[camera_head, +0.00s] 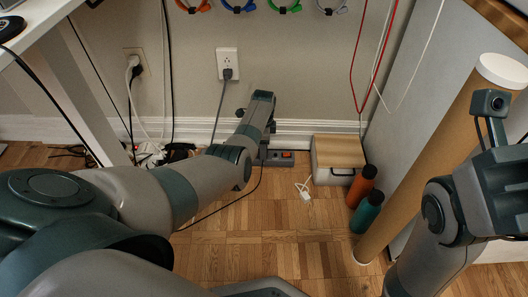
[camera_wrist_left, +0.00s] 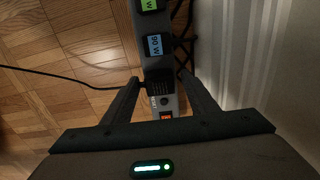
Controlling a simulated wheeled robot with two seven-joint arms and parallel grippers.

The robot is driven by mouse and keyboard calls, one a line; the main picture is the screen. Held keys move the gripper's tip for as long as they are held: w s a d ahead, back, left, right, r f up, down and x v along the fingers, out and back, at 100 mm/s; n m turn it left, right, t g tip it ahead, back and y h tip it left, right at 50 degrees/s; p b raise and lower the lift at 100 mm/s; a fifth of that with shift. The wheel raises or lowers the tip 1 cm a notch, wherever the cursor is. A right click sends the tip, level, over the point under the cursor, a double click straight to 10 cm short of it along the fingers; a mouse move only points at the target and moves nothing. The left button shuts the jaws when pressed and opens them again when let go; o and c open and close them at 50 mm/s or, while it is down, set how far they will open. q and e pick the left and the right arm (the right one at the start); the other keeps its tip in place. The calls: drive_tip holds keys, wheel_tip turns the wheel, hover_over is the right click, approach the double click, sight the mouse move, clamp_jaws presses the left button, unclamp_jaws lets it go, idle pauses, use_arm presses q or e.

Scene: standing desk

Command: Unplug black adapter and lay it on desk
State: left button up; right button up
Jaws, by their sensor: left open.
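A power strip (camera_head: 303,160) lies on the floor by the wall; in the left wrist view the strip (camera_wrist_left: 166,127) runs lengthwise with a red switch near my gripper. A black adapter or plug (camera_wrist_left: 160,90) sits in the strip, its cord running left. Farther along, one dark adapter bears a blue "90 W" label (camera_wrist_left: 155,46) and another a green label (camera_wrist_left: 149,5). My left gripper (camera_wrist_left: 159,82) is open, its fingers on both sides of the black adapter; contact cannot be told. In the head view my left arm hides this adapter. My right gripper (camera_head: 503,190) is raised at the right.
A wall outlet (camera_head: 228,64) holds a grey plug. A wooden-topped box (camera_head: 339,158), an orange bottle (camera_head: 361,187) and a teal bottle (camera_head: 366,212) stand right of the strip. A cardboard tube (camera_head: 440,150) leans at the right. Bare parquet (camera_head: 285,235) lies in front.

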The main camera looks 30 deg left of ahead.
use_arm(q)
drive_tip(key=shift+p, duration=0.35)
idle(0.4)
clamp_jaws()
idle(0.4)
